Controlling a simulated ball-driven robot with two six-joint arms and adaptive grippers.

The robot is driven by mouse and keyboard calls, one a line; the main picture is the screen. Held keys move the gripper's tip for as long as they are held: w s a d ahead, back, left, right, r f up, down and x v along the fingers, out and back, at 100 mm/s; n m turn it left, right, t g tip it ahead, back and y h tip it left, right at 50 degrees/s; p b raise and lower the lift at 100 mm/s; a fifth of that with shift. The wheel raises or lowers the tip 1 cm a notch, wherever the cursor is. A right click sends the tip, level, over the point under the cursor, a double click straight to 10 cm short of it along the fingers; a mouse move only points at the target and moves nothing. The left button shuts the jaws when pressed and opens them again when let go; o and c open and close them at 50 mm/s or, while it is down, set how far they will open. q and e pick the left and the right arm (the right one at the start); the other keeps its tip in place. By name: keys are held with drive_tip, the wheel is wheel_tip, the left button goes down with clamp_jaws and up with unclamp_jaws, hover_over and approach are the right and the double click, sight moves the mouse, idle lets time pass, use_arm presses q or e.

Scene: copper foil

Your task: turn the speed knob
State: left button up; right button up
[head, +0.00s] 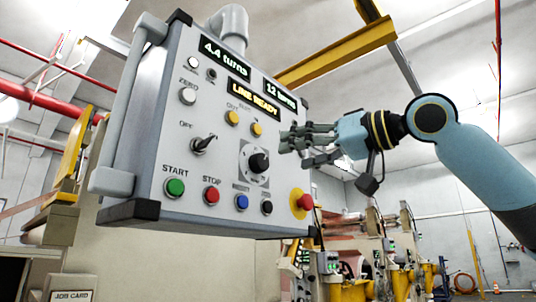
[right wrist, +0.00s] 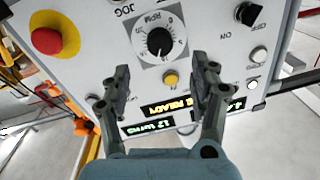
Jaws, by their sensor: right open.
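The speed knob (head: 259,162) is a round black knob on a pale dial plate, on the lower middle of the grey control panel (head: 215,145). In the right wrist view the knob (right wrist: 160,41) shows a white pointer line and a ring of scale marks, with "RPM" printed by it. My right gripper (head: 297,138) is to the right of the knob in the head view, open and empty. In the right wrist view its two fingers (right wrist: 162,90) are apart, with the knob beyond their tips and not between them. My left gripper is not in view.
A red emergency button (head: 305,202) on a yellow base sits at the panel's lower right. A black selector switch (head: 204,144), green START button (head: 175,187), red STOP button (head: 211,195) and blue button (head: 242,202) surround the dial. Yellow lamps (head: 232,117) are above it.

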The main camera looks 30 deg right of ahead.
sight(264, 162)
drive_tip(key=p+x, duration=0.2)
drive_tip(key=x, duration=0.4)
drive_tip(key=shift+w+a, duration=0.1)
drive_tip(key=shift+w, duration=0.25)
drive_tip(key=shift+p+x, duration=0.3)
drive_tip(key=shift+x, duration=0.5)
drive_tip(key=c, duration=1.2)
drive_tip(key=shift+o, duration=0.2)
